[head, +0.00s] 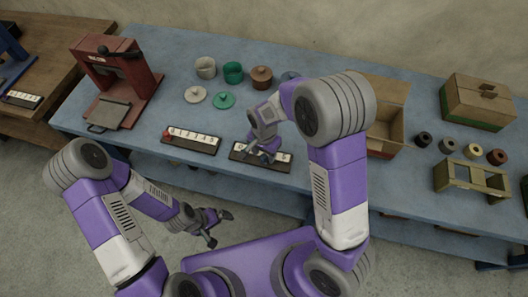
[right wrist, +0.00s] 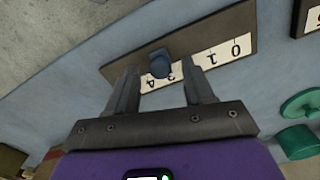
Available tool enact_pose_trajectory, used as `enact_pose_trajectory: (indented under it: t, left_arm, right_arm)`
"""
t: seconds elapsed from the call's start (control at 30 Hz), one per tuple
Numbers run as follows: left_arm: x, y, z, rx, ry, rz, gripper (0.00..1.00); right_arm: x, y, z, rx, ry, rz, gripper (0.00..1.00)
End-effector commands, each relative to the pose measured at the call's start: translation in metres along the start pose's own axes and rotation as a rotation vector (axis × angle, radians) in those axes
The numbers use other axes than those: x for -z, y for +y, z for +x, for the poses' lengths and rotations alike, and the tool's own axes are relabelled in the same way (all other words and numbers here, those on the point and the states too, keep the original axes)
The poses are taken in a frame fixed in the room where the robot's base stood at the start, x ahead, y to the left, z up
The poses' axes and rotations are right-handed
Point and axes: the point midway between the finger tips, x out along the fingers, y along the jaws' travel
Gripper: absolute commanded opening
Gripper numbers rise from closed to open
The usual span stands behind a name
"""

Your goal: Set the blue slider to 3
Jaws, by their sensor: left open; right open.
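The blue slider (right wrist: 160,62) is a small dark blue knob on a dark board (right wrist: 112,72) with a white number strip. In the right wrist view the strip appears upside down, with 0 and 1 at the right. The knob stands near the 3 and 4 marks; its exact setting is unclear. My right gripper (right wrist: 161,72) is open, its fingertips on either side of the knob in the picture; contact is not visible. In the head view my right gripper (head: 262,157) hides the knob over the board (head: 238,156). My left gripper (head: 219,228) is open and empty, in front of the table.
A similar board (head: 207,148) with a red knob (head: 167,135) lies to the left. Pots and lids, including a green lid (head: 223,100), stand behind. A red press (head: 118,68) is at the left; a wooden box (head: 385,130) is at the right.

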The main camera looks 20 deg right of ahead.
Motion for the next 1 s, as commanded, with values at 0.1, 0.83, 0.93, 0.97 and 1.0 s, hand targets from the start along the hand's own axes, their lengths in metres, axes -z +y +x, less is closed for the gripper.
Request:
enact_pose_trajectory:
  t: [0.1,0.83,0.93,0.97,1.0]
  left_arm:
    - [0.0,0.002,-0.004,0.0,0.0,0.0,1.0]
    - [-0.001,0.006,-0.017,0.0,0.0,0.0,1.0]
    - [-0.001,0.006,-0.017,0.0,0.0,0.0,1.0]
    - [-0.001,0.006,-0.017,0.0,0.0,0.0,1.0]
    - [-0.001,0.006,-0.017,0.0,0.0,0.0,1.0]
  right_arm:
    - [0.0,-0.001,-0.015,0.004,0.002,-0.001,0.52]
    - [0.0,0.0,-0.074,0.001,0.001,0.0,0.52]
    - [0.0,0.0,-0.074,0.001,0.001,0.0,0.52]
    - [0.0,0.0,-0.074,0.001,0.001,0.0,0.52]
    - [0.0,0.0,-0.074,0.001,0.001,0.0,0.52]
